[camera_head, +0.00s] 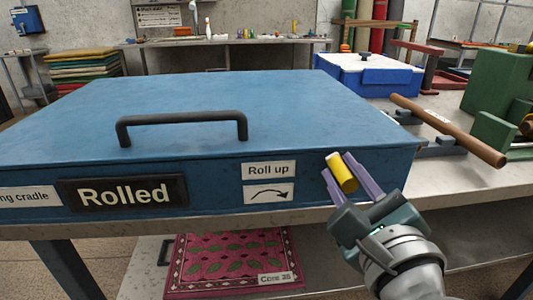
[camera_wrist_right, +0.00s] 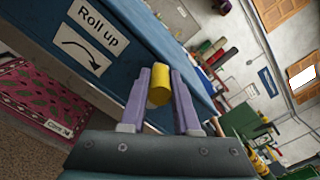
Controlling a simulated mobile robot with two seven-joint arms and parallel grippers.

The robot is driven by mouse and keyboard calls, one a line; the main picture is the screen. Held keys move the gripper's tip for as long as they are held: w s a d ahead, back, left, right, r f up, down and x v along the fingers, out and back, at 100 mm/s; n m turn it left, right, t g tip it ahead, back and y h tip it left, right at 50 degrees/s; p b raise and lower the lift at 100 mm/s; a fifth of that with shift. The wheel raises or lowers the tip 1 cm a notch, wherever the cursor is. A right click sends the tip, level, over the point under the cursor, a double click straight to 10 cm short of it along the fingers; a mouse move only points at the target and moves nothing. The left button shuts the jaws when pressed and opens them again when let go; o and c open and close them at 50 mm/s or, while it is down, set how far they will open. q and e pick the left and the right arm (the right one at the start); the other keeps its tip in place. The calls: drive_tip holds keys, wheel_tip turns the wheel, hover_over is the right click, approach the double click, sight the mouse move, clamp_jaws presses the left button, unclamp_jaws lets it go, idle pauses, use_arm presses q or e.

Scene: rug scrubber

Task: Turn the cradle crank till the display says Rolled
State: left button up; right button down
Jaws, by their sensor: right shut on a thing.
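The blue rolling cradle (camera_head: 215,100) stands on the bench with its lid down and a black handle (camera_head: 183,122) on top. Its front display (camera_head: 125,192) reads "Rolled". The yellow crank knob (camera_head: 342,173) is at the right of the cradle's front. My right gripper (camera_head: 343,176) is shut on this knob, with a purple finger on each side. The knob also shows between the fingers in the right wrist view (camera_wrist_right: 159,85). The crank's arm behind the knob is hidden. My left gripper is not in view.
A "Roll up" label with a curved arrow (camera_head: 268,193) is left of the knob. A brown roller bar (camera_head: 447,130) and green machine (camera_head: 500,95) stand right. A blue-white box (camera_head: 369,76) is behind. A pink rug (camera_head: 232,262) lies on the lower shelf.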

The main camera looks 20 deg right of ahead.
drive_tip(key=shift+d+r+m, duration=0.1)
drive_tip(key=shift+d+m, duration=0.15)
drive_tip(key=shift+m, duration=0.25)
drive_tip(key=shift+s, duration=0.1)
drive_tip(key=c, duration=0.7)
unclamp_jaws()
drive_tip(key=shift+o, duration=0.2)
